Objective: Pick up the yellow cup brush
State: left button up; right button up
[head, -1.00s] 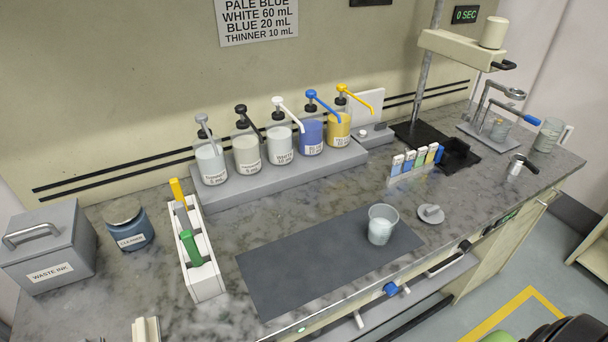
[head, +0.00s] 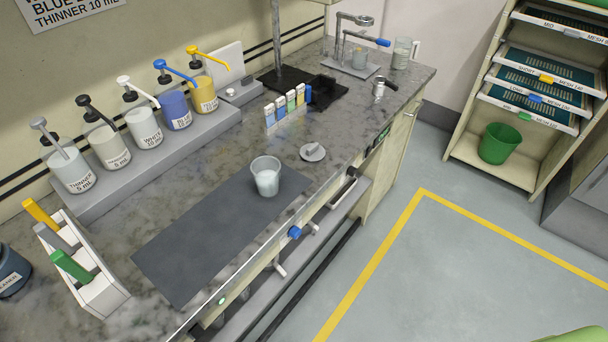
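The yellow-handled brush (head: 41,213) stands in the far slot of a white holder (head: 104,300) at the left of the counter. Only its yellow handle shows; its lower part is hidden in the holder. A grey-handled tool (head: 56,237) and a green-handled tool (head: 71,266) stand in the same holder, nearer the front. A clear cup with pale liquid (head: 266,178) sits on the dark mat. Neither of my grippers is in view.
Pump bottles stand on a grey riser (head: 150,165) along the wall. A blue cleaner jar (head: 12,272) is cut off at the left edge. The dark mat (head: 200,238) is mostly bare. A screen shelf (head: 540,90) and green bucket (head: 500,143) stand right; the floor between is clear.

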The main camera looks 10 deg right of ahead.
aim_at(32, 206)
jog(key=u, duration=1.45)
